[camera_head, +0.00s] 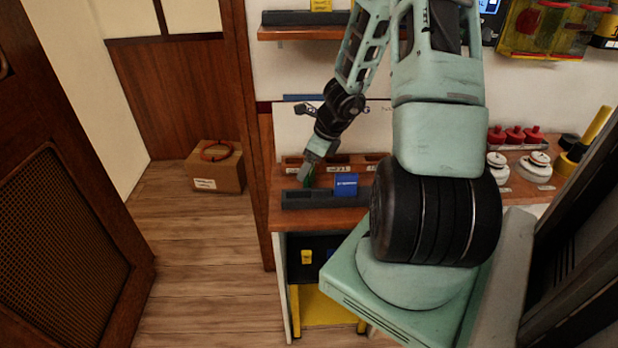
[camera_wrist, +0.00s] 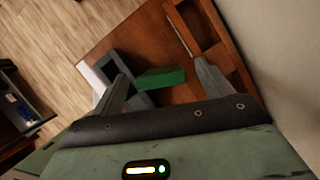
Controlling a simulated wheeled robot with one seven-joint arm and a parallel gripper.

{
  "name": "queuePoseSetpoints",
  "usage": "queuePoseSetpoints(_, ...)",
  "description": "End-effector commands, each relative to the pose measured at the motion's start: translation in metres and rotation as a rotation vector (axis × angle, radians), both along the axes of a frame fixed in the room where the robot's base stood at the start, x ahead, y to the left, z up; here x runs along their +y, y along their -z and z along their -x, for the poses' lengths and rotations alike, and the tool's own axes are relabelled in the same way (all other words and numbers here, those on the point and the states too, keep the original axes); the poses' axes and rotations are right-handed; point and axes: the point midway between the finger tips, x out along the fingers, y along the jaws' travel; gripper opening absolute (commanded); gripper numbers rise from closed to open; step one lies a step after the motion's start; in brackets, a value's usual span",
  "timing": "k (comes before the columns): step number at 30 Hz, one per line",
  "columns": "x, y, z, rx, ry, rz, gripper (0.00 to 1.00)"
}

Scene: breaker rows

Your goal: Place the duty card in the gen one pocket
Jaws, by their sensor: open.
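A green card (camera_wrist: 162,78) stands edge-up in the wrist view, between the two spread fingers of my gripper (camera_wrist: 160,84). The fingers are open, with a gap on each side of it. In the head view my gripper (camera_head: 309,172) is low over the left end of a dark grey slotted rack (camera_head: 325,201), and the green card is mostly hidden. A blue card (camera_head: 345,185) with white print stands in the rack to the right. Behind the rack is a wooden pocket strip (camera_head: 290,166) with small white labels, too small to read surely. No card's name is legible.
The rack and strip sit on a wooden shelf (camera_head: 290,220) against the wall. Red and white knobs (camera_head: 516,135) stand at the right. A cardboard box (camera_head: 214,170) is on the floor at left. Another shelf (camera_head: 300,33) is above.

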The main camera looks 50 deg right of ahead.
Motion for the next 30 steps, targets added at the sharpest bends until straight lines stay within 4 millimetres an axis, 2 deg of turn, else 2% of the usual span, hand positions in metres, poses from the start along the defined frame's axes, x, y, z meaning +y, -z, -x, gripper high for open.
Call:
queuePoseSetpoints(2,0.000,0.006,-0.002,0.000,0.002,-0.002,0.78)
queuePoseSetpoints(9,0.001,0.006,-0.003,0.000,0.000,0.001,0.78)
queuePoseSetpoints(14,0.001,0.006,-0.003,0.000,0.000,0.000,0.34)
queuePoseSetpoints(17,0.001,0.006,-0.003,0.000,0.000,0.000,0.26)
queuePoseSetpoints(24,0.001,0.002,-0.003,0.000,0.000,0.001,0.26)
queuePoseSetpoints(26,0.001,-0.005,-0.003,-0.001,-0.002,0.003,0.26)
queuePoseSetpoints(30,0.001,-0.031,-0.003,-0.002,-0.003,0.005,0.26)
